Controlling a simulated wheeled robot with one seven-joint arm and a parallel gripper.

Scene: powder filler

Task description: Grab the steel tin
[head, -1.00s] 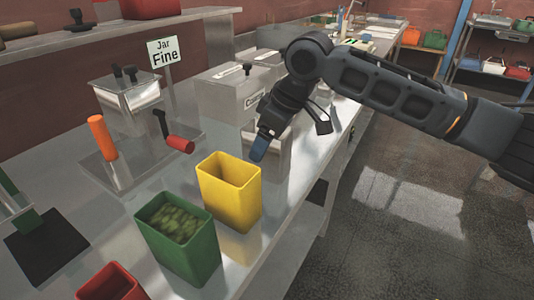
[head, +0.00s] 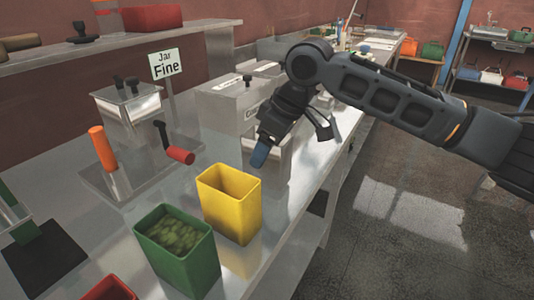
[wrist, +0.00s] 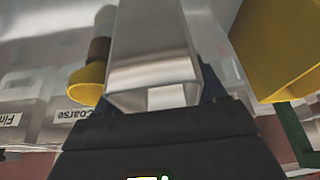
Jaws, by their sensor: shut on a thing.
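The steel tin is a plain, shiny, open-topped rectangular box. In the wrist view the tin (wrist: 152,48) stands between my fingers, its open rim facing the camera. My gripper (wrist: 160,90) is shut on it, one dark finger against each side. In the head view my gripper (head: 261,153) reaches down at the bench's front edge, right of the yellow tin. The steel tin (head: 280,168) shows there only partly behind the blue fingertip. I cannot tell whether its base touches the bench.
A yellow tin (head: 229,205) and a green tin (head: 177,250) holding green stuff stand close by on the left. A steel box (head: 222,112) is behind the gripper. A "Jar Fine" sign (head: 165,66) stands near an orange-handled device (head: 103,148). Open floor lies right.

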